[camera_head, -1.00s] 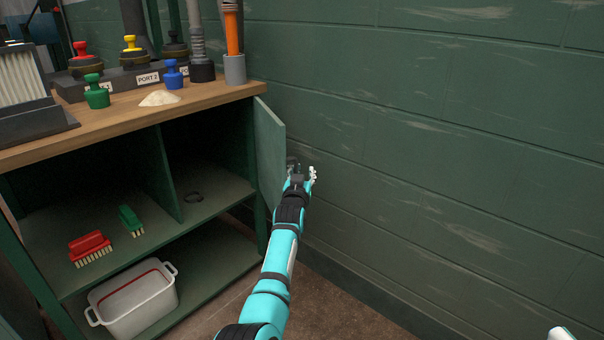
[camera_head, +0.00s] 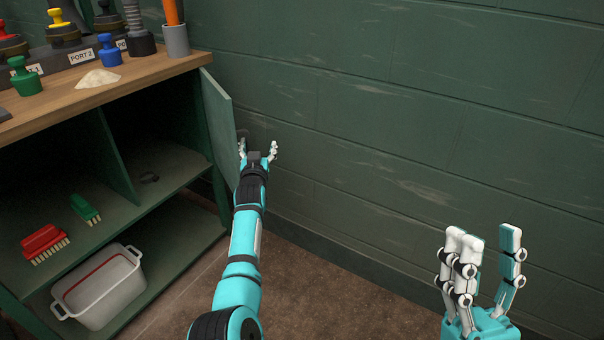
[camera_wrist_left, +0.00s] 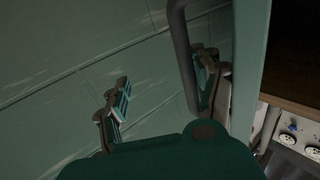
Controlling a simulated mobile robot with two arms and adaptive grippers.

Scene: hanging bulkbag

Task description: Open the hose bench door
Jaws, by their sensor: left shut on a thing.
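The bench door (camera_head: 219,125) is a green panel at the right end of the bench (camera_head: 140,92). It stands swung wide open, seen nearly edge-on, with its outer face toward the green wall. My left gripper (camera_head: 258,150) is at the door's outer face. In the left wrist view a dark bar handle (camera_wrist_left: 183,60) stands on the door, with one finger between handle and panel and the other finger apart on the left. The grip is on the handle, though its contact is partly hidden. My right gripper (camera_head: 487,245) is open and empty at the lower right.
Inside the bench are a red brush (camera_head: 43,242), a green brush (camera_head: 85,208) and a dark ring (camera_head: 149,178). A white tub (camera_head: 100,288) is on the lower shelf. The green wall (camera_head: 400,120) is close behind the door. Floor to the right is clear.

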